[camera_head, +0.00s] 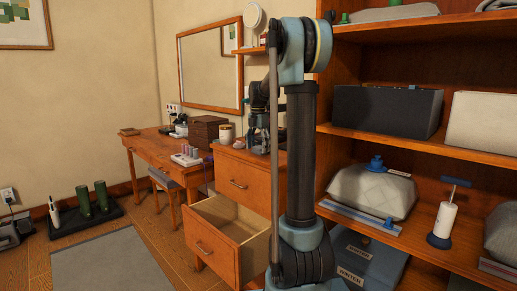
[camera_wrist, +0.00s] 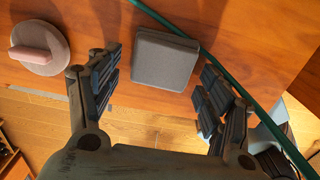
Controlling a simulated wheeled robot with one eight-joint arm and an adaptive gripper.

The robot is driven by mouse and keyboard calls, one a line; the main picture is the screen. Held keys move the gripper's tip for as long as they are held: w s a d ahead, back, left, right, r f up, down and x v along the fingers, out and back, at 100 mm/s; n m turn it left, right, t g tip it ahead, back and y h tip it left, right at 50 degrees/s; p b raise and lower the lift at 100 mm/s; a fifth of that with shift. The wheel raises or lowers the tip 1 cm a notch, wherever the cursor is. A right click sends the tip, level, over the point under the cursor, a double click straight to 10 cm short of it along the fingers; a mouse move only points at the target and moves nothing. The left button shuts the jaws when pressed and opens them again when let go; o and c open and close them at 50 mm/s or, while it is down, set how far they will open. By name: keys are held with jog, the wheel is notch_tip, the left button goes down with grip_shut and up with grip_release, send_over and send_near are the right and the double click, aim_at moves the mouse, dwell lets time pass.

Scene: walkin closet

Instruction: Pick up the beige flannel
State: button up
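A small grey-brown square item with rounded corners (camera_wrist: 165,60) lies on a wooden top in the wrist view. It could be the folded beige flannel, but I cannot tell for sure. My gripper (camera_wrist: 158,68) is open, with its fingers spread to the left and right of this item, and nothing is held. The height of the fingers above the wood is unclear. In the head view my gripper (camera_head: 260,118) is over the drawer cabinet's top, partly hidden by my arm. I cannot make out the flannel there.
A round disc with a pink handle (camera_wrist: 40,45) lies left of the fingers. A green strip (camera_wrist: 228,75) crosses the wrist view at right. The cabinet's drawer (camera_head: 224,225) stands open. A jar (camera_head: 226,136) and a brown box (camera_head: 207,130) stand nearby. Shelves (camera_head: 440,150) rise at right.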

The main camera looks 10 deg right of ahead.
aim_at(258, 147)
notch_tip(258, 147, up, 12)
dwell(0.8)
